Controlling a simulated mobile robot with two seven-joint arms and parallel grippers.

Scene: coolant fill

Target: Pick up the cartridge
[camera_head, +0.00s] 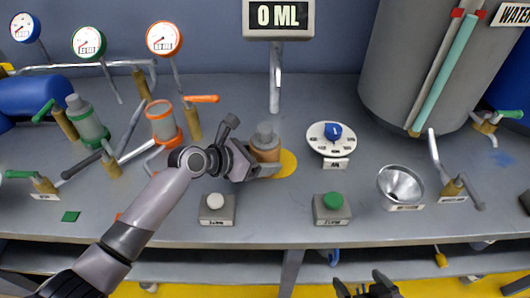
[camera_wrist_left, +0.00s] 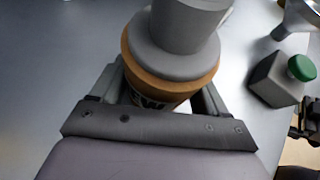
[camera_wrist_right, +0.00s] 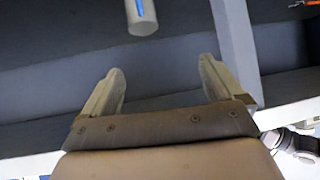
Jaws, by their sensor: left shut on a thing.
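The cartridge (camera_head: 265,146) is a short cylinder with an orange-brown body and a grey cap. It stands upright at a yellow round spot (camera_head: 286,164) on the bench, below the 0 ML display. My left gripper (camera_head: 262,164) is shut on the cartridge from the left. In the left wrist view the cartridge (camera_wrist_left: 168,75) sits between the fingers, its label partly hidden by the gripper. I cannot tell whether its base touches the bench. My right gripper (camera_head: 366,290) is low at the front of the bench. In the right wrist view its fingers (camera_wrist_right: 160,90) are apart with nothing between them.
A white button box (camera_head: 217,208) and a green button box (camera_head: 332,207) stand at the bench front. A blue-knob dial (camera_head: 332,134), a funnel (camera_head: 400,186) and a large grey tank (camera_head: 425,60) are to the right. Valves, gauges and a green-banded cylinder (camera_head: 88,125) crowd the left.

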